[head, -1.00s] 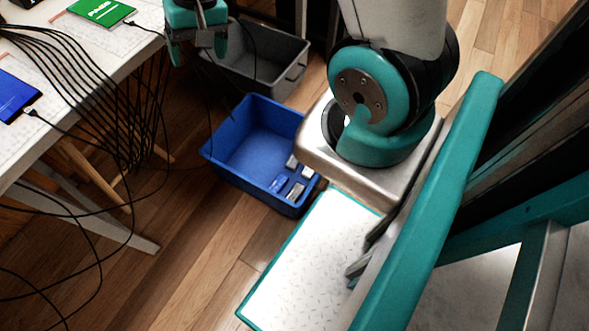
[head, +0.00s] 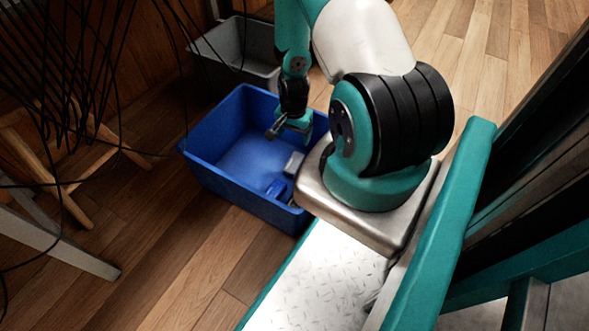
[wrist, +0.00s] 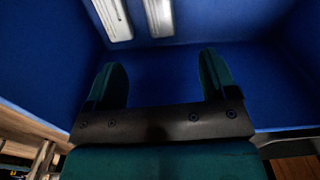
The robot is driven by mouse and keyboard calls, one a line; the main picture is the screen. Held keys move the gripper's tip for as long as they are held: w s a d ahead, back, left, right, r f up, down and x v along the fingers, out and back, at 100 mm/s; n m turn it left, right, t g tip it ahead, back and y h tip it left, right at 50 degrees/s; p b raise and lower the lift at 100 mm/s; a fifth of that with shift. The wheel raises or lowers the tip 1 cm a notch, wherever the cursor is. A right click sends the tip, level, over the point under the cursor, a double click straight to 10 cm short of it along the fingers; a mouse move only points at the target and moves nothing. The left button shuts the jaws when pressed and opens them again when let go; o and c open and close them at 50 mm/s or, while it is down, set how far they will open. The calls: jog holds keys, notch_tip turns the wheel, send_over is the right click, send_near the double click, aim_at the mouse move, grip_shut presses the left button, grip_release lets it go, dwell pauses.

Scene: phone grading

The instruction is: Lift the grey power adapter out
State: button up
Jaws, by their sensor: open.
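The blue bin (head: 215,184) stands on the floor. A light grey block (head: 293,163), which may be the grey power adapter, lies in it near the right wall. Two pale grey blocks, one on the left (wrist: 112,18) and one on the right (wrist: 158,16), show at the top edge of the wrist view; I cannot tell which is the adapter. My gripper (head: 290,128) is over the blue bin, open and pointing down. In the wrist view my gripper (wrist: 161,75) has its fingers apart with nothing between them, and the blocks lie beyond the fingertips.
A grey bin (head: 237,50) stands behind the blue one. Black cables (head: 80,60) hang at the left near a wooden stand (head: 45,165). Wooden floor is clear in front.

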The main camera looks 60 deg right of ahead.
jog(key=b, duration=0.5)
send_near(294, 162)
notch_tip(294, 162, down, 5)
jog(key=shift+f, duration=0.2)
notch_tip(294, 162, down, 5)
jog(key=b, duration=0.4)
jog(key=shift+f, duration=0.1)
jog(key=c, duration=1.1)
jog(key=shift+r, duration=0.25)
notch_tip(294, 162, up, 20)
jog(key=p, duration=1.1)
jog(key=shift+f, duration=0.1)
